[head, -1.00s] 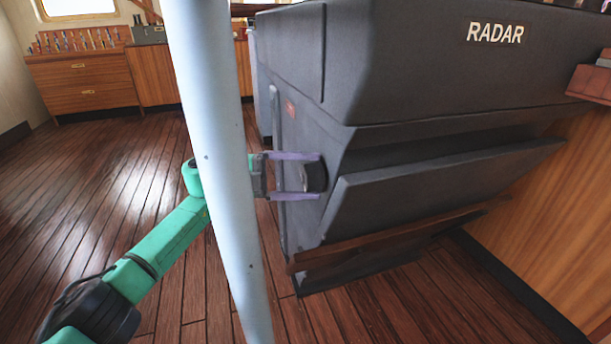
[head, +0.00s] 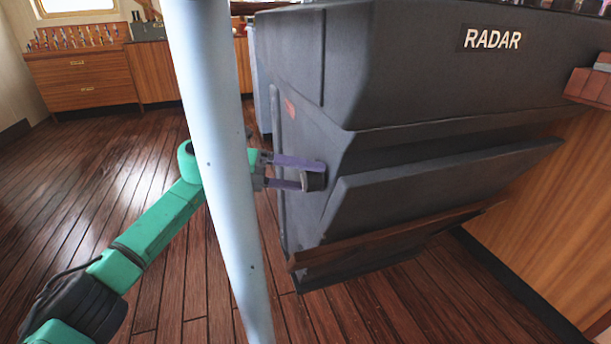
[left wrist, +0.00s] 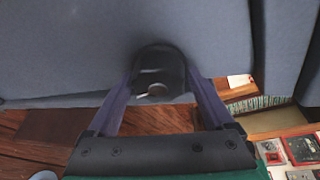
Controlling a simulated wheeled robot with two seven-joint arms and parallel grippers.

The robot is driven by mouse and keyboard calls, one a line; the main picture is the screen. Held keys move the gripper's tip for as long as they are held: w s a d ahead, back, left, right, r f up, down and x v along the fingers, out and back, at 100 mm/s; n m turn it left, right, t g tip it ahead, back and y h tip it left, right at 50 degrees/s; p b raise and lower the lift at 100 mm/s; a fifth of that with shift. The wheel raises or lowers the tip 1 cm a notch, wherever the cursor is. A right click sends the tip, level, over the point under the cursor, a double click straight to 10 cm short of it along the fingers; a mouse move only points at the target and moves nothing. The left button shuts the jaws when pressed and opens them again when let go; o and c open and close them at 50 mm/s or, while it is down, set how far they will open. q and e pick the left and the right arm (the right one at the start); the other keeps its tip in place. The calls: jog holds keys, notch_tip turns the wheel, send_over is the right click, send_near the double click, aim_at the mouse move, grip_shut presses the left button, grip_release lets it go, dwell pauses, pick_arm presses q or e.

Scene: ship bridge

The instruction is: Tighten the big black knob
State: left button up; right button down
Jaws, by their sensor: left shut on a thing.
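The big black knob (head: 313,181) sits on the left side of the dark grey radar console (head: 400,70). My left gripper (head: 312,173) reaches it from the left, its two purple fingers on either side of the knob. In the left wrist view the knob (left wrist: 158,75) is between the fingers of my left gripper (left wrist: 160,85), which is shut on it. The console side (left wrist: 60,45) is close behind it. A pale pole hides part of my left arm in the head view. My right gripper is not in view.
A light blue pole (head: 215,150) stands upright in front of my left arm. Wooden drawers (head: 80,80) stand at the back left. The wooden floor (head: 90,170) at left is clear. A wooden rail (head: 390,237) runs along the console's lower front.

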pick_arm(q)
jog(key=shift+f, duration=0.2)
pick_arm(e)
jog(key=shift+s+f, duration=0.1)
pick_arm(q)
jog(key=o, duration=1.1)
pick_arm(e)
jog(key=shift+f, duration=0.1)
pick_arm(q)
jog(key=shift+r, duration=0.1)
jog(key=shift+a+r, duration=0.15)
jog(key=shift+a, duration=0.2)
jog(key=p+v, duration=0.3)
jog(key=v, duration=1.1)
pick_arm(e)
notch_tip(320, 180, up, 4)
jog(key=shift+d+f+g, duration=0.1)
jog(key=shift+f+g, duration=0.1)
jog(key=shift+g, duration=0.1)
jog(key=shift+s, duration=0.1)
